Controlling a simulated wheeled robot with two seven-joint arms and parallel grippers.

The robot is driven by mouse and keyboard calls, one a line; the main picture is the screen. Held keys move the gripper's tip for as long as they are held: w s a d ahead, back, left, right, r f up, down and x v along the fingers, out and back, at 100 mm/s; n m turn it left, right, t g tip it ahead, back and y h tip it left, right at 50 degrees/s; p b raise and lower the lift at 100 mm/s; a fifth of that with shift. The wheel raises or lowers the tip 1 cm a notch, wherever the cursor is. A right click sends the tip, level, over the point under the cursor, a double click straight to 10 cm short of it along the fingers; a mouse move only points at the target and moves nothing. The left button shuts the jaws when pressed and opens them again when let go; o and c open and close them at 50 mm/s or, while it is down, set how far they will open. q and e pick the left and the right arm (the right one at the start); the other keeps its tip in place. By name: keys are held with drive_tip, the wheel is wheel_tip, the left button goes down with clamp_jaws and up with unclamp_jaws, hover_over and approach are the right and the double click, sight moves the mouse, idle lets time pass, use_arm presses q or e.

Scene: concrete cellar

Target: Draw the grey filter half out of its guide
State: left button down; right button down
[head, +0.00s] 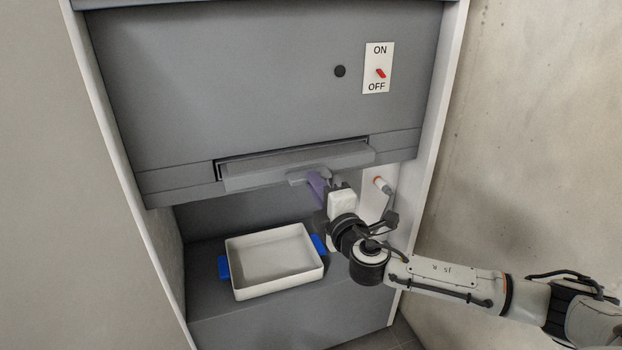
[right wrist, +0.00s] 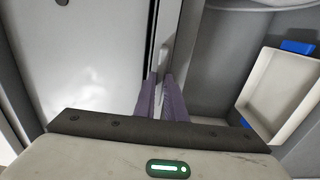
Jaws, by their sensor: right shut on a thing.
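The grey filter (head: 285,171) sits in a wide slot guide (head: 222,163) in the lower front of the grey machine. Its front stands out a little from the slot, and a grey handle (head: 298,176) projects from its middle. My right gripper (head: 315,178) has purple fingers and is at the handle. In the right wrist view its fingers (right wrist: 164,82) are shut on the filter's handle (right wrist: 167,70). The fingers partly hide the handle. How deep the filter reaches inside is hidden. My left gripper is not in view.
A white tray (head: 276,288) with blue handles stands on the grey ledge below the slot. A red switch (head: 381,73) between ON and OFF and a black knob (head: 340,71) are on the panel above. A concrete wall (head: 540,130) stands at the right.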

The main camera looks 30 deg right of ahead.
drive_tip(key=shift+s, duration=0.15)
drive_tip(key=shift+v, duration=1.3)
drive_tip(key=shift+s+a, duration=0.15)
drive_tip(key=shift+p+v, duration=0.35)
drive_tip(key=shift+v, duration=0.9)
drive_tip(key=shift+s, duration=0.1)
drive_tip(key=shift+v, duration=1.35)
drive_tip(key=c, duration=1.7)
unclamp_jaws()
drive_tip(key=shift+c, duration=0.2)
